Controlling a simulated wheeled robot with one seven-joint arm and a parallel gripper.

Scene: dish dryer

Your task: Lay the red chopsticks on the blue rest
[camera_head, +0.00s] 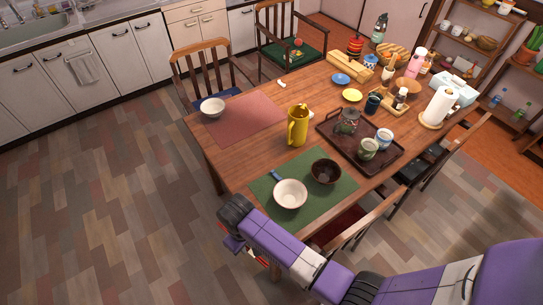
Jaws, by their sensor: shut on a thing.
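The blue rest (277,175) is a small blue piece on the green placemat (318,184), beside the upper left of a white bowl (290,194). My arm reaches in from the lower right, and its dark wrist is left of the table's near left corner. My gripper (254,253) hangs below the wrist, outside the table edge, mostly hidden by my arm. It is shut on the red chopsticks (263,260), of which only a small red part shows.
A dark brown bowl (326,171) stands on the green placemat. A yellow pitcher (298,126) stands behind it. A dark tray (391,158) with cups is to the right. A pink placemat (240,123) with a white bowl (212,107) is at the far left.

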